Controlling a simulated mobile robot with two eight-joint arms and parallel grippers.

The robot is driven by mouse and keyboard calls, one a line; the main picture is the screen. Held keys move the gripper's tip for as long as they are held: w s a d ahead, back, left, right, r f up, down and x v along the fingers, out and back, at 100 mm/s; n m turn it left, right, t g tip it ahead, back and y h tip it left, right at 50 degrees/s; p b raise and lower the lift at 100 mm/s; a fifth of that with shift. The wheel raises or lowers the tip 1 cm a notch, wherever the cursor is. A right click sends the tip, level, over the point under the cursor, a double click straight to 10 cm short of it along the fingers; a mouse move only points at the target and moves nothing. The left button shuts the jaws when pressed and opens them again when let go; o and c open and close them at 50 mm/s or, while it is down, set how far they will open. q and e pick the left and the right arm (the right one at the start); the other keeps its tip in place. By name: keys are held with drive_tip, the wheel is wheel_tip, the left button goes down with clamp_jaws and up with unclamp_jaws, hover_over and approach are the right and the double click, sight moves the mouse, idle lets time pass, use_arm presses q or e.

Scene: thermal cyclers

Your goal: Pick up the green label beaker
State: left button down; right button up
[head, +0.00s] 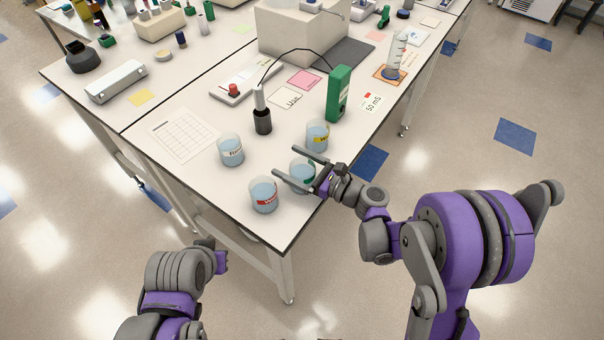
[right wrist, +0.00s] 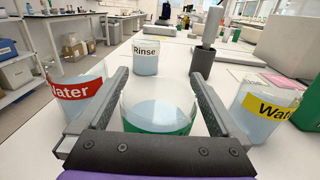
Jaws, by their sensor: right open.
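The green label beaker (head: 300,170) stands near the front right corner of the bench, with clear bluish liquid in it. My right gripper (head: 285,160) is open, with one finger on each side of this beaker. In the right wrist view the beaker (right wrist: 158,118) stands between the two fingers of the right gripper (right wrist: 160,73), its green band low and near the palm. I cannot tell whether the fingers touch the glass. My left arm shows at the bottom left, but its gripper is not seen.
A red label beaker (head: 264,197), a yellow label beaker (head: 317,135) and a white label "Rinse" beaker (head: 231,150) stand close around. A probe in a dark holder (head: 262,120) and a green meter (head: 339,93) stand behind. The bench edge is close by on the right.

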drive_tip(key=shift+s, duration=0.15)
drive_tip(key=shift+c, duration=0.4)
drive_tip(key=c, duration=1.4)
